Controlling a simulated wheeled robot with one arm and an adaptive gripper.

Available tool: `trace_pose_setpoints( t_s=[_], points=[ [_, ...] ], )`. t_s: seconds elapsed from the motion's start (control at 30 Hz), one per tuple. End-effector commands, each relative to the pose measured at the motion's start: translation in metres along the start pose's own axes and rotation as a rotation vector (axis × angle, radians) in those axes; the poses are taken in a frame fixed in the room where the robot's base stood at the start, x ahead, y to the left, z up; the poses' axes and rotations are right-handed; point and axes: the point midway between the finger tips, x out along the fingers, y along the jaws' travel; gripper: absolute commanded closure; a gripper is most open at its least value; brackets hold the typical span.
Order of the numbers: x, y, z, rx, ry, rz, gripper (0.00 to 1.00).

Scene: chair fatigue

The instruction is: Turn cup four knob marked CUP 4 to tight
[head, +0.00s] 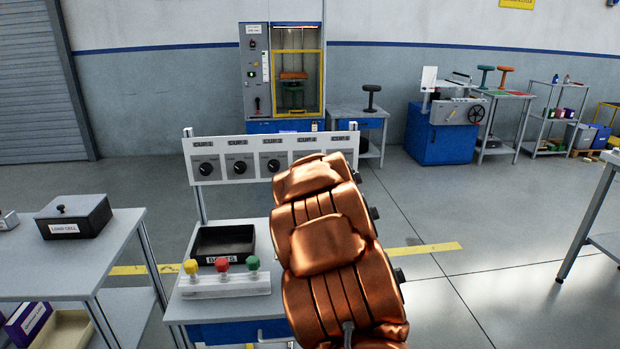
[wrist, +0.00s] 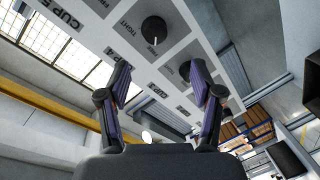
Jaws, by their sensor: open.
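A white panel (head: 225,143) carries a row of labelled black knobs. In the head view the knobs under CUP 1, CUP 2 and CUP 3 show, while my copper-coloured arm hides the knobs farther right. In the wrist view my gripper (wrist: 160,70) is open and empty, with the panel beyond its fingers. Contact with any knob cannot be told.
Below the panel, a bench holds a black tray (head: 196,256) and a white block with yellow, red and green knobs (head: 223,283). A table (head: 120,224) with a black box (head: 74,217) stands left.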

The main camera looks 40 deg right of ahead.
Motion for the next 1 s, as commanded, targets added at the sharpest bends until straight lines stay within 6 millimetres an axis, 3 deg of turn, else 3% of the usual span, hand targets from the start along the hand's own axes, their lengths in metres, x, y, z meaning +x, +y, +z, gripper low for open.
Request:
trace_pose_setpoints(
  t_s=[0.03,0.2,0.57,1.0],
  points=[
    [0.007,-0.003,0.012,-0.017,0.029,0.016,0.34],
    [0.018,0.000,0.021,-0.055,0.111,0.053,0.34],
    [0.031,0.003,0.018,-0.066,0.140,0.065,0.34],
    [0.076,0.005,0.013,-0.064,0.137,0.063,0.34]
  ],
)
